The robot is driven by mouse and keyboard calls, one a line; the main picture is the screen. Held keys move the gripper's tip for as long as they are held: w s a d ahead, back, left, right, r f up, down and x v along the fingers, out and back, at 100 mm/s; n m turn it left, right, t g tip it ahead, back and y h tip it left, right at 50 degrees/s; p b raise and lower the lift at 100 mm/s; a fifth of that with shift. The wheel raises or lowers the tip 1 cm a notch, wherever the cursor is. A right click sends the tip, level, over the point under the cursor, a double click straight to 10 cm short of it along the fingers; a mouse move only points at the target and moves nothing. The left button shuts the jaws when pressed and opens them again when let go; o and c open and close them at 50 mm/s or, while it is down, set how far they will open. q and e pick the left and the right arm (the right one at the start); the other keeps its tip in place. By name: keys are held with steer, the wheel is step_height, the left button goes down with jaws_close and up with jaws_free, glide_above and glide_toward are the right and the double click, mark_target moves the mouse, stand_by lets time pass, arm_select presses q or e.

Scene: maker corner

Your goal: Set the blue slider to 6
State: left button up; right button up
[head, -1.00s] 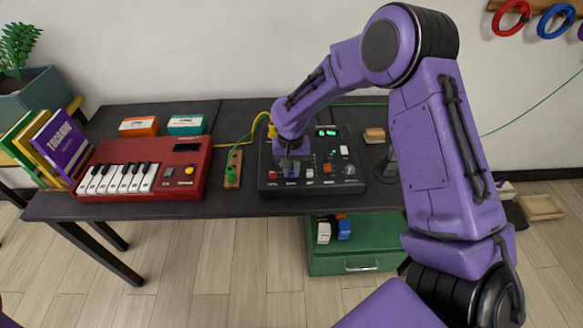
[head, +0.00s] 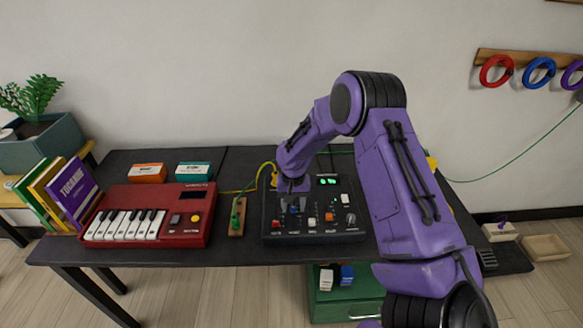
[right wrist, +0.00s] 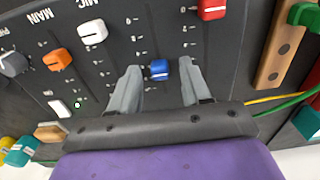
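The blue slider (right wrist: 159,69) has a small blue knob on the dark mixer panel (right wrist: 135,40), seen in the right wrist view. My right gripper (right wrist: 158,88) is open, with one grey finger on each side of the blue knob and a visible gap to each. In the head view the right gripper (head: 294,187) reaches down over the left part of the mixer (head: 348,236) and partly hides it. Scale marks run beside the slider tracks, but the number at the blue knob is too small to read surely. My left gripper is not in view.
Red (right wrist: 211,9), white (right wrist: 92,32) and orange (right wrist: 62,60) slider knobs sit on the same panel. A red keyboard (head: 150,240) and a wooden strip with a green plug (head: 238,214) stand to the left. A yellow cable runs close to the gripper.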

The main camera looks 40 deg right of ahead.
mark_target(293, 207)
steer(key=shift+r, duration=0.1)
step_height(293, 207, up, 10)
steer(key=shift+r+b, duration=0.15)
steer(key=shift+b, duration=0.25)
stand_by(0.5)
